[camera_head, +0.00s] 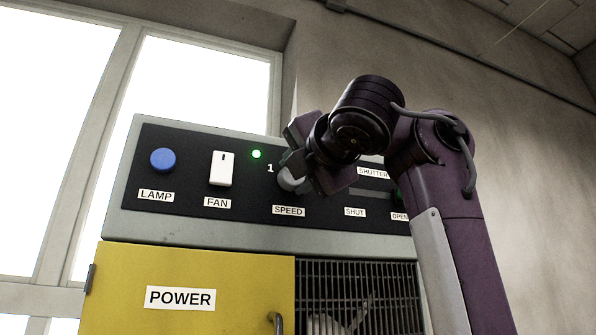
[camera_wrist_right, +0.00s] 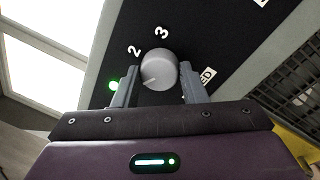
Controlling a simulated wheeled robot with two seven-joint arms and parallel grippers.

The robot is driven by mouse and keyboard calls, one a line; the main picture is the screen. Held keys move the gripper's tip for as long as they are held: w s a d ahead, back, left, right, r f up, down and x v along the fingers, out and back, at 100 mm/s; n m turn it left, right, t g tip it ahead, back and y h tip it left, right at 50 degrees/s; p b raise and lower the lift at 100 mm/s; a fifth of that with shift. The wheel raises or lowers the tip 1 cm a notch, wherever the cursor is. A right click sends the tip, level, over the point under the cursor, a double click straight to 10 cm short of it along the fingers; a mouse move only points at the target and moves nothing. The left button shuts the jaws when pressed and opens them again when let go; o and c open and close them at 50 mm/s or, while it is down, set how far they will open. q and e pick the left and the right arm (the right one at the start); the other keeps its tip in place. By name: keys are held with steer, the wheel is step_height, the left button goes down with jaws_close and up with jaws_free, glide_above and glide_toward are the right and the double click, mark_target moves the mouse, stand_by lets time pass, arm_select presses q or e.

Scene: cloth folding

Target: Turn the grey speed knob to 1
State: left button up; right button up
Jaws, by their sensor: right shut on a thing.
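The grey speed knob (camera_head: 291,181) sits on the black panel above the SPEED label, mostly hidden behind my right gripper (camera_head: 296,172). In the right wrist view the round knob (camera_wrist_right: 159,68) lies between the two fingers of my right gripper (camera_wrist_right: 158,72), which is shut on it. A faint light mark on the knob's face points to the lower left in that view. The numerals 2 (camera_wrist_right: 134,50) and 3 (camera_wrist_right: 162,32) show beside the knob there; the 1 is hidden. In the head view the 1 (camera_head: 270,168) shows left of the knob. My left gripper is out of view.
A lit green lamp (camera_head: 256,154), a white FAN switch (camera_head: 222,168) and a blue LAMP button (camera_head: 162,159) are left of the knob. SHUTTER controls are partly behind my right arm. Below are a yellow POWER door (camera_head: 220,285) and a dark grille (camera_head: 390,290).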

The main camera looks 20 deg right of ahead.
steer(key=o, duration=1)
steer(key=shift+w, duration=0.1)
steer(key=s+b, duration=0.5)
steer(key=s, duration=0.2)
steer(key=shift+s+d+f, duration=0.35)
steer(key=shift+s, duration=0.05)
steer(key=shift+w, duration=0.1)
